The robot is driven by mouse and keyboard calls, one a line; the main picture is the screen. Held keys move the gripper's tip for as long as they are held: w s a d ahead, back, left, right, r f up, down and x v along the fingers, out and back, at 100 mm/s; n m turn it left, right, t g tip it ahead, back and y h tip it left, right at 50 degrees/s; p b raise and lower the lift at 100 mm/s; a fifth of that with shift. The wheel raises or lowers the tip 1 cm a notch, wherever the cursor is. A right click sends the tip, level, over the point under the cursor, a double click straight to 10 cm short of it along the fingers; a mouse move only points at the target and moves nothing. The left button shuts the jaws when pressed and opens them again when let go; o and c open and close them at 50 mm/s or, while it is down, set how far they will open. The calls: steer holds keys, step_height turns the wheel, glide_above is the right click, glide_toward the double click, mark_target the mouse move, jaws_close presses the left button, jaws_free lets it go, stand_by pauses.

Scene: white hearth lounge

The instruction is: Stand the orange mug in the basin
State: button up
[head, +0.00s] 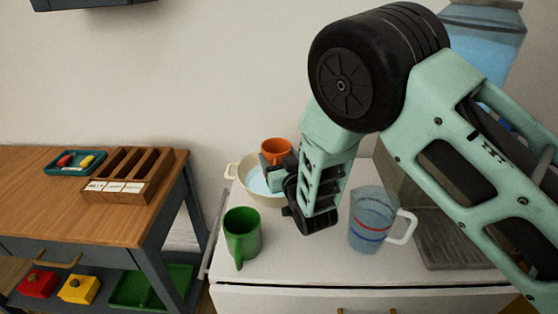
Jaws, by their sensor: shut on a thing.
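The orange mug (276,150) is upright at the far side of the white counter. My gripper (278,172) is shut on the orange mug, reaching it from the front right; its fingers are small and partly hidden by my arm. The basin (246,168) is a cream round bowl with side handles and a pale blue inside. The mug shows over the basin's right part; I cannot tell whether its base touches the basin floor. The basin's right side is hidden behind the mug and my gripper.
A green mug (241,235) stands in front of the basin. A clear jug (371,218) with red and blue bands stands to the right, close to my arm. A grey drip tray (450,240) lies further right. A wooden table (60,205) with trays stands left.

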steer(key=shift+f, duration=0.5)
steer(key=shift+f, duration=0.1)
steer(key=shift+f+b, duration=0.4)
steer(key=shift+b, duration=0.1)
steer(key=shift+f, duration=0.2)
steer(key=shift+r, duration=0.1)
steer(key=o, duration=1.2)
steer(key=shift+c, duration=0.2)
